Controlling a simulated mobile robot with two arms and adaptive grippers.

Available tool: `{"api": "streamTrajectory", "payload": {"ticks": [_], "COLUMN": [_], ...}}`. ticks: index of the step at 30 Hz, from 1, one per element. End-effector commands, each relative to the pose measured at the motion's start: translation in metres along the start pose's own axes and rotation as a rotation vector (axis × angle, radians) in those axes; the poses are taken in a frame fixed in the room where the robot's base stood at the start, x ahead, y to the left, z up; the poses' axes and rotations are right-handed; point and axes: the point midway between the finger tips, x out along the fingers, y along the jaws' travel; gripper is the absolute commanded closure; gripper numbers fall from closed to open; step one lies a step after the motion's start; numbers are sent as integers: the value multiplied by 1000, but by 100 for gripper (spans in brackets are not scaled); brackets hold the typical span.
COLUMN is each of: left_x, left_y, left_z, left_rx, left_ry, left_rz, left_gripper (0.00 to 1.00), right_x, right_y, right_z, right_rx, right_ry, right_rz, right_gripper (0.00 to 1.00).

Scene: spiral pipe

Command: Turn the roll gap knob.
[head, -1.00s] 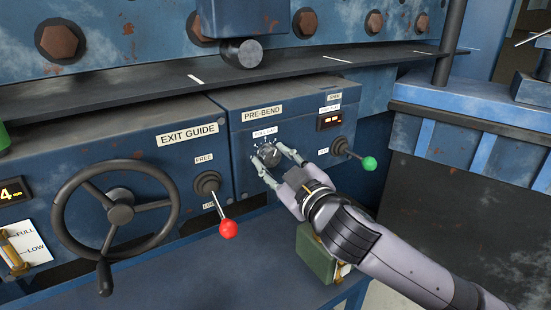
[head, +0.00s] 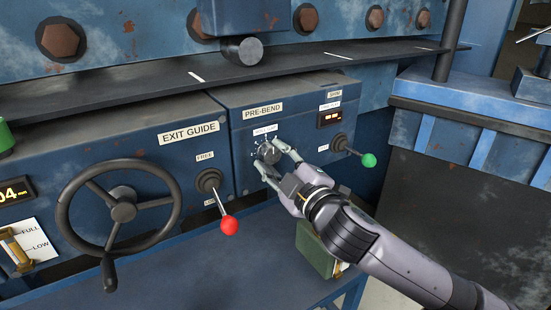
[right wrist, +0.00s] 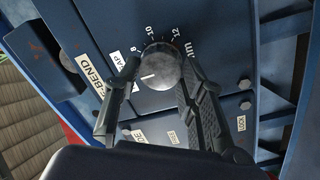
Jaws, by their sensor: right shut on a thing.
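The roll gap knob (head: 267,153) is a dark round dial on the blue PRE-BEND panel (head: 237,133), under a small white label. In the right wrist view the knob (right wrist: 161,68) has a pale pointer line and numbers such as 8, 10 and 12 around it. My right gripper (head: 270,160) reaches in from the lower right, its fingers on either side of the knob. The right wrist view shows the two fingers (right wrist: 157,85) shut against opposite sides of the knob. My left gripper is not in view.
A green-knobbed lever (head: 368,160) is just right of the gripper, below a small lit display (head: 331,117). A red-knobbed lever (head: 229,225) and a handwheel (head: 122,211) are to the left. A green box (head: 316,250) is below my right arm.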

Motion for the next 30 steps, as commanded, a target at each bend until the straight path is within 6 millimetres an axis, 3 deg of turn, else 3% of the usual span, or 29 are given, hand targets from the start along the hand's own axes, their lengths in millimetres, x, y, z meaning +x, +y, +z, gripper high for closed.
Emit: {"api": "streamTrajectory", "payload": {"ticks": [5, 6, 15, 25, 30], "left_x": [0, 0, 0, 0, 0], "left_y": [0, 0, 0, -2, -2], "left_z": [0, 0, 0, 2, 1], "left_rx": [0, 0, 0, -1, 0], "left_ry": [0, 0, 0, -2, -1], "left_rz": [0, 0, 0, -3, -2], "left_gripper": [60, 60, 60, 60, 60], "right_x": [0, 0, 0, -2, -20], "right_y": [-1, -1, -1, 0, -1], "right_z": [0, 0, 0, 0, 1], "right_rx": [2, 2, 2, 3, 3], "right_ry": [-1, -1, -1, -1, -2], "right_rz": [-2, -2, -1, -1, -1], "right_gripper": [91, 62, 42, 42, 42]}}
